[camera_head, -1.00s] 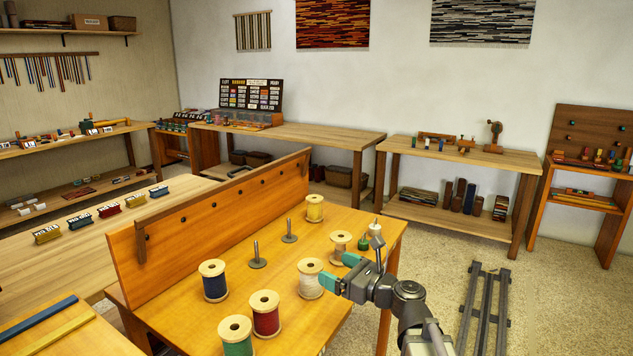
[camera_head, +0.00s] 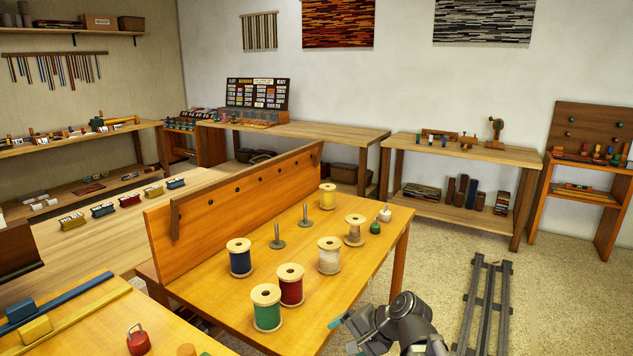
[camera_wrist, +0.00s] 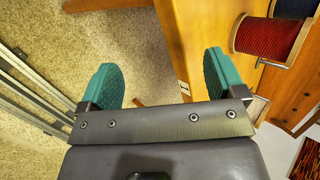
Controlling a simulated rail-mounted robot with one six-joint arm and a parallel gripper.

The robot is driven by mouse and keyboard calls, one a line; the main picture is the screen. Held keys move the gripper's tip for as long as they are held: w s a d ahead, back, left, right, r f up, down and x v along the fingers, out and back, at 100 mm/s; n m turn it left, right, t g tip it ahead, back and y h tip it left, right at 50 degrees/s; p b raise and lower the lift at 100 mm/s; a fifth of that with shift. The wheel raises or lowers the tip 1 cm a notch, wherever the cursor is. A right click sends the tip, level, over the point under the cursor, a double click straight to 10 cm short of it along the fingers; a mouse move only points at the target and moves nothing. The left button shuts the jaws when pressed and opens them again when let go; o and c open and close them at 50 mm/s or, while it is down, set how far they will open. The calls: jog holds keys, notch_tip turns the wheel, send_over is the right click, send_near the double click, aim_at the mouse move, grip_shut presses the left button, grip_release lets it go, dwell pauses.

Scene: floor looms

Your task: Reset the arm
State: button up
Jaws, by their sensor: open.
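My gripper (camera_head: 342,322) is low at the front edge of the orange spool table (camera_head: 376,224), in the head view. In the wrist view my gripper (camera_wrist: 160,78) shows two teal fingers spread wide with nothing between them. Carpet and the table's edge lie beyond the fingers. A red spool (camera_wrist: 268,38) shows at the upper right of the wrist view, apart from the fingers.
Dark floor rails (camera_head: 484,305) lie to the right on open carpet.

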jog(key=s+d+f+n+g+h+b, duration=0.2)
jog(key=s+d+f+n+h+b, duration=0.25)
jog(key=f, duration=0.35)
jog(key=s+d+f+n+g+h+b, duration=0.1)
jog(key=s+d+f+n+h+b, duration=0.2)
jog(key=s+d+f+h+b, duration=0.25)
notch_tip(320, 180, up, 24)
jog(key=y+p, duration=0.1)
jog(key=p, duration=2.5)
jog(key=shift+s+r+y+p, duration=0.2)
jog(key=shift+y+p, duration=0.1)
jog(key=shift+p, duration=0.1)
jog(key=shift+a+m, duration=0.1)
jog(key=shift+m, duration=0.15)
